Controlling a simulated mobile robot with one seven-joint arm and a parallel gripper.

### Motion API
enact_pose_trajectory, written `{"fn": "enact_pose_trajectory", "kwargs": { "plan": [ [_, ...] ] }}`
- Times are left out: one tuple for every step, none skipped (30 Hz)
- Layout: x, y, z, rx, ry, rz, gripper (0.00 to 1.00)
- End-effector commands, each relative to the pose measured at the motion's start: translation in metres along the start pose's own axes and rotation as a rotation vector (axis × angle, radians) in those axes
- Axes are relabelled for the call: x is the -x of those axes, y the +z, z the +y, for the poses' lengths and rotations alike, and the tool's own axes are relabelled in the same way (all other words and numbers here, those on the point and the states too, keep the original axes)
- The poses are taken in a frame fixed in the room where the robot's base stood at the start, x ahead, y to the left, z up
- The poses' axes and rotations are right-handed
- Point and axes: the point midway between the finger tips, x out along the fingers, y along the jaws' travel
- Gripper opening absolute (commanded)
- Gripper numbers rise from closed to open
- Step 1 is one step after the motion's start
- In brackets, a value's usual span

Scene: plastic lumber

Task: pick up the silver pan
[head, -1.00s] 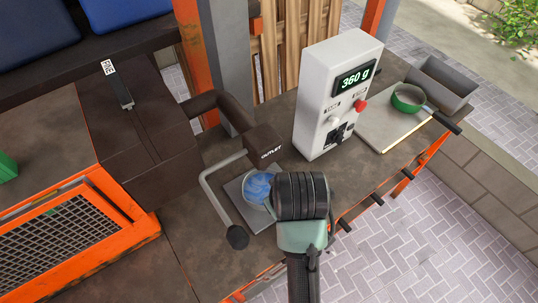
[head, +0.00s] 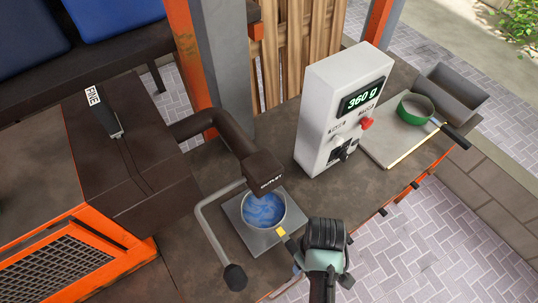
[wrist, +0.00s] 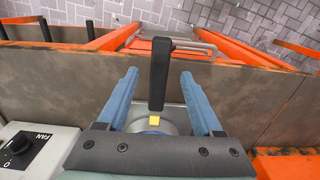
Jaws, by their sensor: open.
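The silver pan (head: 278,207) stands upright on a grey square plate (head: 244,231) below the outlet, with blue flakes inside. A yellow mark (head: 281,232) sits at the root of its handle, which points toward the front edge. My gripper (head: 298,262) is over that handle, at the pan's front right, its fingers mostly hidden by my wrist. In the wrist view my gripper (wrist: 159,74) is open, and the black handle (wrist: 159,75) lies between its two blue fingers with gaps on both sides. The pan's body is mostly hidden there behind my gripper.
The brown outlet spout (head: 250,168) hangs close above the pan. A bent grey lever (head: 205,225) with a black knob stands left of it. A white control box (head: 342,110) reading 360 g stands behind.

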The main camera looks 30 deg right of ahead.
Motion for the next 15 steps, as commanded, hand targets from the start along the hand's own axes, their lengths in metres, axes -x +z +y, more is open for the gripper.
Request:
{"fn": "enact_pose_trajectory", "kwargs": {
  "plan": [
    [-0.005,0.002,-0.001,-0.001,-0.003,-0.004,0.68],
    [-0.009,0.002,-0.001,-0.002,-0.004,-0.004,0.68],
    [-0.015,0.002,-0.001,-0.001,-0.003,-0.004,0.68],
    [-0.019,0.002,-0.001,-0.001,-0.003,-0.003,0.68],
    [-0.023,0.002,-0.001,0.000,-0.003,-0.004,0.68],
    [-0.029,0.002,-0.001,0.000,-0.002,-0.003,0.68],
    [-0.032,0.002,-0.001,0.000,-0.002,-0.002,0.68],
    [-0.035,0.002,-0.001,0.000,-0.002,-0.002,0.68],
    [-0.038,0.002,-0.001,-0.001,-0.001,-0.001,0.68],
    [-0.040,0.002,-0.001,-0.001,-0.001,-0.001,0.68],
    [-0.041,0.002,-0.001,-0.001,-0.001,-0.001,0.68],
    [-0.042,0.002,-0.001,-0.001,0.000,-0.001,0.68],
    [-0.042,0.002,-0.001,0.000,0.000,0.000,0.68],
    [-0.042,0.002,-0.001,-0.001,0.000,0.000,0.68],
    [-0.042,0.001,-0.001,0.000,0.000,0.000,0.68]
  ]
}}
